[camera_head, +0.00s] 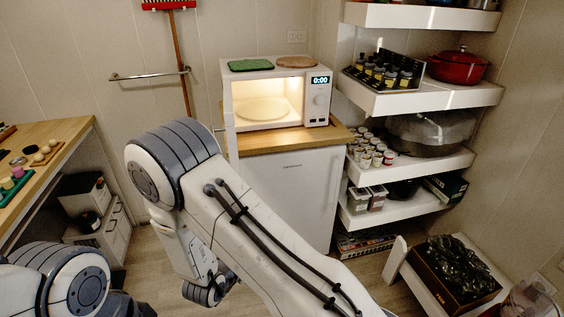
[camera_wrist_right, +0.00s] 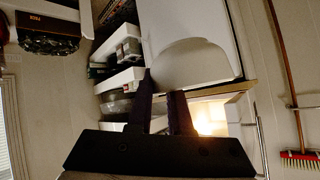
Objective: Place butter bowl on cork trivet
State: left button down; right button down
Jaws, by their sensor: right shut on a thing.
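The butter bowl (camera_wrist_right: 190,66), pale and rounded, shows in the right wrist view, which looks upside down. My right gripper (camera_wrist_right: 161,84) is shut on it, with two dark fingers at its edge. The bowl's contents are hidden. In the head view the bowl and right gripper's fingers are hidden behind or below my right arm. The cork trivet (camera_head: 296,62), a round brown disc, lies on top of the white microwave (camera_head: 283,77), apart from the bowl. My left gripper is not in view; only part of my left arm shows at lower left.
The microwave is open and lit, with a turntable (camera_head: 262,109) inside. A green mat (camera_head: 250,65) lies beside the trivet. The microwave stands on a wood-topped white cabinet (camera_head: 300,185). Loaded shelves (camera_head: 420,97) stand right, a wooden counter (camera_head: 66,140) left, a broom (camera_head: 180,60) behind.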

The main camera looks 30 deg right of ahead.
aim_at(297, 60)
jog(key=z, duration=0.55)
jog(key=k, duration=0.6)
jog(key=z, duration=0.8)
jog(key=i, duration=1.25)
jog(key=u, duration=0.85)
jog(key=i, duration=0.5)
jog(key=u, duration=0.45)
